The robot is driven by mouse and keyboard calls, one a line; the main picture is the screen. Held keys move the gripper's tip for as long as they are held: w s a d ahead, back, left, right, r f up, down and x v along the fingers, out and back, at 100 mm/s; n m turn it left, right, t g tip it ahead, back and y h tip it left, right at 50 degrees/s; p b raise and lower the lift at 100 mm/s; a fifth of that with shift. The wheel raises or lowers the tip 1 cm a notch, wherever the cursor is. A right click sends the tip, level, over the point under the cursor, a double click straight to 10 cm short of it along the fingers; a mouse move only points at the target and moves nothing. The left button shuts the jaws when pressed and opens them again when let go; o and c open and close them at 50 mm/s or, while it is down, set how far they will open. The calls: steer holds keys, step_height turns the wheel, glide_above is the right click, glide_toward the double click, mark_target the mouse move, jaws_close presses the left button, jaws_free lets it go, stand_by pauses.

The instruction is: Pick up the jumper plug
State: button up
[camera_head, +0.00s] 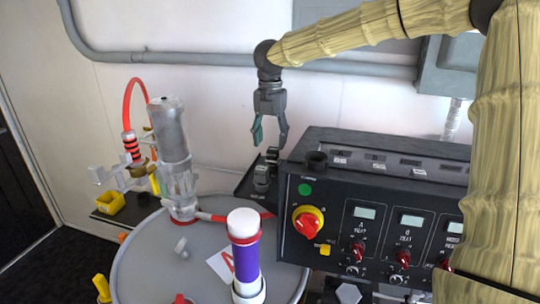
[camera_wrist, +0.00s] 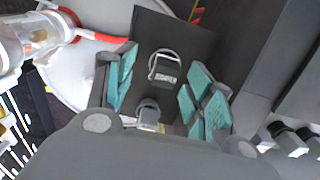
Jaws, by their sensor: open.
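A small dark block with a pale wire loop and a light label, which looks like the jumper plug (camera_wrist: 166,71), sits on a dark tray (camera_wrist: 205,42) in the wrist view. A second small grey piece with a rounded top (camera_wrist: 148,113) stands near it, closer to my palm in the picture. In the head view two small dark pieces (camera_head: 261,178) show at the tray; I cannot tell which is the plug. My gripper (camera_head: 270,132) points down above them, open and empty. Its teal pads (camera_wrist: 165,88) lie either side of the plug in the wrist view, apart from it.
A black control box (camera_head: 375,210) with red knobs stands close on the right of the tray. A grey drum (camera_head: 150,250) is to the left and front, bearing a purple cylinder (camera_head: 245,262) and a clear pump (camera_head: 170,135) with a red hose. A wall pipe (camera_head: 200,58) runs behind.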

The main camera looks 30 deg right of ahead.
mark_target(274, 148)
steer(key=f, duration=0.1)
steer(key=s+f+p, duration=0.1)
steer(key=shift+s+d+f+p, duration=0.3)
steer(key=shift+d+f+p, duration=0.05)
steer(key=shift+d+f, duration=0.05)
steer(key=shift+w+a+f, duration=0.1)
steer(key=shift+w+f, duration=0.45)
steer(key=shift+s+r, duration=0.2)
steer(key=shift+s, duration=0.15)
steer(key=c, duration=1.1)
